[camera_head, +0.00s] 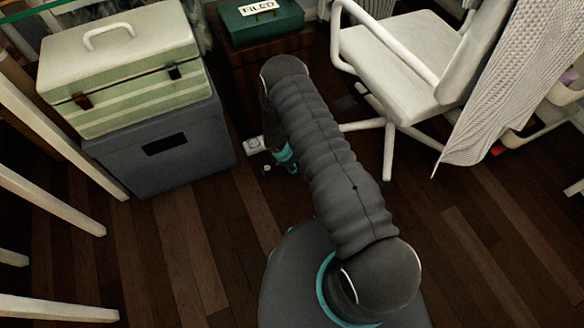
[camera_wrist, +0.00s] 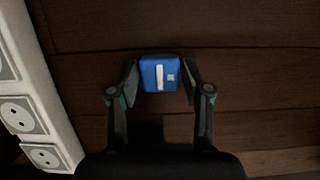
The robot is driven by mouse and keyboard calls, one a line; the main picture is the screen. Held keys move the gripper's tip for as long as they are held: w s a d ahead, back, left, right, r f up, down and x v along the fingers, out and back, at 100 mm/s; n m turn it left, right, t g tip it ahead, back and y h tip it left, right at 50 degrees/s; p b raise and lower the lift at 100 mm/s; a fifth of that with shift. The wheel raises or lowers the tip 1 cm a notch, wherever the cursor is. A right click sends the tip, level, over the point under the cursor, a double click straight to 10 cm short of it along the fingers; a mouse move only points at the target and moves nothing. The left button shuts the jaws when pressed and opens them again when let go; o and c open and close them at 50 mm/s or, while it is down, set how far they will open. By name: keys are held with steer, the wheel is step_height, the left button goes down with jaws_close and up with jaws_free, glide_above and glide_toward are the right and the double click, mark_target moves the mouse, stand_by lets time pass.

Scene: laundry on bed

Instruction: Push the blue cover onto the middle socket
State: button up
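The blue cover (camera_wrist: 160,74) is a small blue block with a white bar and a pale square on its face. In the wrist view it sits between the fingertips of my gripper (camera_wrist: 160,80), with a finger pad against each side. My gripper looks shut on it. A white socket strip (camera_wrist: 48,78) runs down the left of the wrist view, apart from the cover. Part of the middle socket's strip is out of view, so I cannot tell which socket is the middle one. In the head view one end of the strip (camera_head: 254,144) shows beside my arm, which hides most of the gripper.
The floor (camera_head: 230,235) is dark wood. A grey box (camera_head: 165,165) with a striped case (camera_head: 125,75) on it stands at left. A small dark cabinet (camera_head: 235,75) bears a green box (camera_head: 262,25). A white chair (camera_head: 405,75) with draped cloth is at right.

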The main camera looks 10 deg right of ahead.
steer(key=c, duration=0.4)
steer(key=shift+r, duration=0.15)
steer(key=shift+r, duration=0.55)
steer(key=r, duration=0.3)
steer(key=shift+s+d+r, duration=0.1)
steer(key=shift+s+d, duration=0.05)
steer(key=shift+d, duration=0.25)
steer(key=s+d+r, duration=0.1)
steer(key=d+r, duration=0.1)
steer(key=d, duration=0.1)
steer(key=s+d+r+b, duration=0.1)
steer(key=s+d+r, duration=0.1)
steer(key=d, duration=0.1)
steer(key=s+d+r+b, duration=0.1)
steer(key=d+r, duration=0.1)
steer(key=d, duration=0.1)
steer(key=shift+s+d+r, duration=0.25)
steer(key=shift+d, duration=0.15)
steer(key=shift+d, duration=0.1)
